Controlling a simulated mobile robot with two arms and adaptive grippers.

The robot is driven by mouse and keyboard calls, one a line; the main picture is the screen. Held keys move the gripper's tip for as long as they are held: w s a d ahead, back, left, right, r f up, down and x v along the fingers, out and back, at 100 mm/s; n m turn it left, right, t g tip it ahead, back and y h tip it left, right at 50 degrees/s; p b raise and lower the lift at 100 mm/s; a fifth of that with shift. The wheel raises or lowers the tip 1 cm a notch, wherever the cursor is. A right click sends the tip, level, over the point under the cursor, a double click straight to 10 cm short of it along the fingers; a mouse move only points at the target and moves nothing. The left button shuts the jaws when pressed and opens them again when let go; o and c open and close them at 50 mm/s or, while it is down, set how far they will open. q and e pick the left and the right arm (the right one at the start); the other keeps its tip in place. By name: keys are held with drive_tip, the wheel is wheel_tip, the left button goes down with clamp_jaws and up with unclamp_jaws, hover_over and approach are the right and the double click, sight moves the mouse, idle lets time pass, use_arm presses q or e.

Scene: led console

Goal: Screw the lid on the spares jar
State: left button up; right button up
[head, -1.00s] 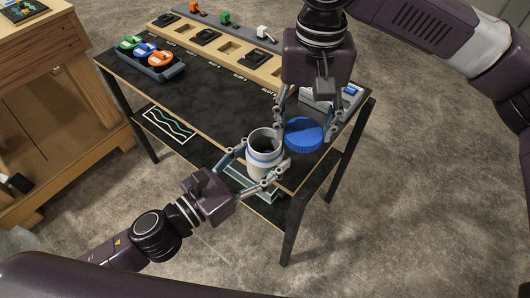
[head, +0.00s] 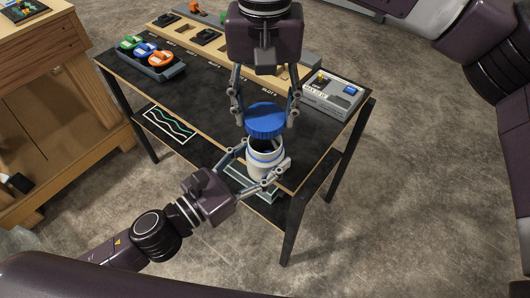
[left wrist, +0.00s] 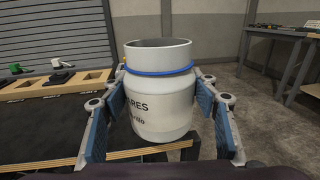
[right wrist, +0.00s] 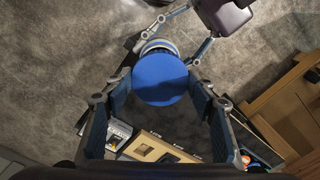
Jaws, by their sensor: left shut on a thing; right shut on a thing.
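In the right wrist view the lid (right wrist: 160,79) covers most of the jar.
The black table (head: 200,95) carries a wooden slot board (head: 223,50) and a grey tray (head: 163,70) with green, blue and orange spools. A grey device (head: 333,95) stands at the right end. A wooden cabinet (head: 60,110) is at the left.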

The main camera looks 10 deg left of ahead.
sight(265, 156)
drive_tip(key=shift+f, duration=1.55)
drive_tip(key=shift+f, duration=0.9)
drive_tip(key=shift+f, duration=0.55)
drive_tip(key=m, duration=0.3)
drive_tip(key=shift+m, duration=0.3)
drive_tip(key=m, duration=0.8)
drive_tip(key=shift+a, duration=0.1)
drive_tip(key=m, duration=0.4)
drive_tip(key=shift+m, duration=0.4)
